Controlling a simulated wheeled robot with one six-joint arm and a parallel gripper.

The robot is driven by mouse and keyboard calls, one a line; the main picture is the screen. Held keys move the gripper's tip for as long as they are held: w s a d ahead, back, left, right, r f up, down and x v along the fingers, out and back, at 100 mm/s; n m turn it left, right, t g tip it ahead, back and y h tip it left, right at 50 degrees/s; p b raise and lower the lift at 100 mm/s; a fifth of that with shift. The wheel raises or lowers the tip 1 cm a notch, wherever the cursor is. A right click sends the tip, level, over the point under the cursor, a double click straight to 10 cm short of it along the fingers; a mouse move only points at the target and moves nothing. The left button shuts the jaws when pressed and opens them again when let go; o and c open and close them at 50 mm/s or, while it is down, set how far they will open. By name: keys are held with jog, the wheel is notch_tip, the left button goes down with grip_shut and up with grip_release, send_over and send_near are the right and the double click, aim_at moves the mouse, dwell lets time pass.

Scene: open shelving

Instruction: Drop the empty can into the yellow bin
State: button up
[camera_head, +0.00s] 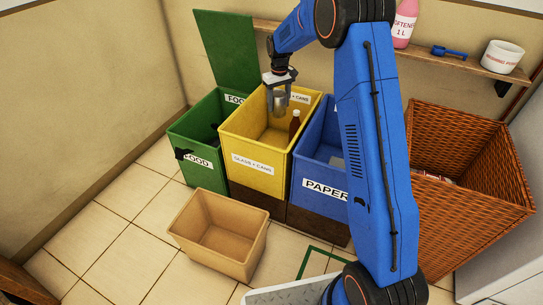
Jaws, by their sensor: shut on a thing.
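The yellow bin (257,181) stands in the middle of a row of three bins, with its top open and a "GLASS + CANS" label on its front. A brown bottle (295,122) is inside it at the right. My gripper (279,92) points down over the yellow bin's opening, towards its back. It is shut on a grey metal can (279,104), held upright. I cannot tell exactly how far the can's lower end is below the rim.
A green food bin (194,163) with a raised lid stands left, a blue paper bin (325,187) right. An empty tan box (217,234) sits on the floor in front. A wicker basket (475,200) is at right. A shelf above holds a pink bottle (404,24), blue scoop and white tub.

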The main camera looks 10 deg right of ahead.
jog(key=shift+f, duration=0.8)
jog(key=o, duration=1.1)
jog(key=shift+r, duration=0.1)
notch_tip(320, 180, up, 17)
jog(key=shift+r, duration=0.1)
